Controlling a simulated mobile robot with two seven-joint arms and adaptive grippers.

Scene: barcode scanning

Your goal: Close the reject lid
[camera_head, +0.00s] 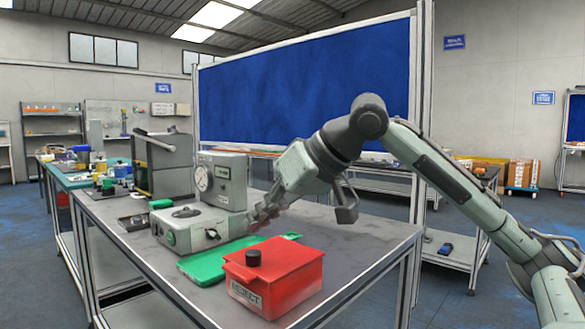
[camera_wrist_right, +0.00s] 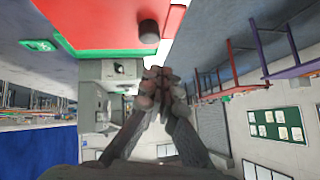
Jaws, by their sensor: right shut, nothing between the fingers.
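The red reject box (camera_head: 262,300), with a white "REJECT" label on its front, stands near the front edge of the table. Its red lid (camera_head: 292,256) lies flat across the top and looks shut, with no gap that I can see. A black knob (camera_head: 253,258) stands on the lid; it also shows in the right wrist view (camera_wrist_right: 149,31). My right gripper (camera_head: 256,222) is shut and empty, above the table behind the box, apart from the lid. In the right wrist view its fingertips (camera_wrist_right: 158,82) are together, below the knob in the picture. My left gripper is not in view.
A green tray (camera_head: 198,268) lies left of and behind the box. A grey device (camera_head: 192,232) and a taller unit with a round dial (camera_head: 222,176) stand behind it. The grey table top (camera_head: 368,240) is bare to the right of the box.

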